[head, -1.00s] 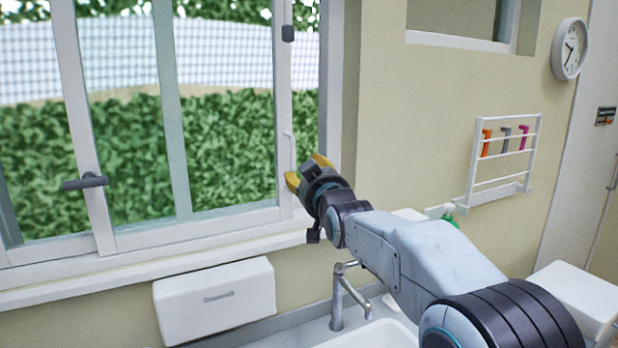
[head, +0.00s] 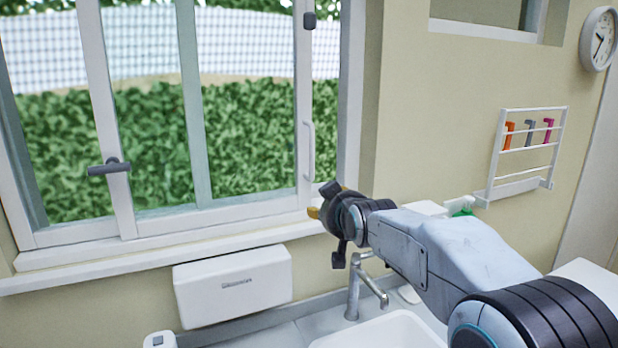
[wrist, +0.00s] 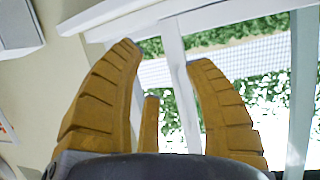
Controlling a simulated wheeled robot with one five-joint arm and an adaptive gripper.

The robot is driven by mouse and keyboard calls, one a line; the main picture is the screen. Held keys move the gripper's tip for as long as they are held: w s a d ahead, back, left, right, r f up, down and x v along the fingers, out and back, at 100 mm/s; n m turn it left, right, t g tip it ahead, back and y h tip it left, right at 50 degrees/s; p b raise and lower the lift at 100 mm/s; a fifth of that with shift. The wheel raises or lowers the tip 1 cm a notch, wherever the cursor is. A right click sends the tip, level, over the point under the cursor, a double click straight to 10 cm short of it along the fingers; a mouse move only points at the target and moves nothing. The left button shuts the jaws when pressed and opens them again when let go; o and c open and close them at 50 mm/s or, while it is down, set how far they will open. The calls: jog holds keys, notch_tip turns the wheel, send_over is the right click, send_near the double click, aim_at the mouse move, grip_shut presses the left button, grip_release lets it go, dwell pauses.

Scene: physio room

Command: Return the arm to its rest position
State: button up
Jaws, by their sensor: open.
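My gripper (head: 318,208) is in front of the right end of the window sill in the head view, with my grey arm reaching in from the lower right. Its yellow fingers are mostly hidden behind the wrist there. In the wrist view my gripper (wrist: 165,75) shows its ribbed yellow fingers spread apart, with nothing between them. The white window frame and the hedge lie beyond them.
The window (head: 215,215) has a dark handle (head: 109,167) and a white pull bar (head: 308,150). Below my gripper are a tap (head: 354,290) and a sink (head: 385,335). A white dispenser (head: 232,287) hangs to the left. A wall rack (head: 527,148) is on the right.

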jog(key=s+d+f+g+h, duration=0.25)
jog(key=s+f+g, duration=0.55)
jog(key=s+f, duration=0.8)
jog(key=s+d+m, duration=0.1)
jog(key=s+d, duration=0.4)
jog(key=s, duration=0.7)
jog(key=s+d+m+g, duration=0.1)
jog(key=s+d, duration=0.3)
jog(key=s, duration=0.8)
jog(key=shift+s+d+f, duration=0.3)
jog(key=shift+s+d, duration=0.05)
jog(key=shift+d, duration=0.05)
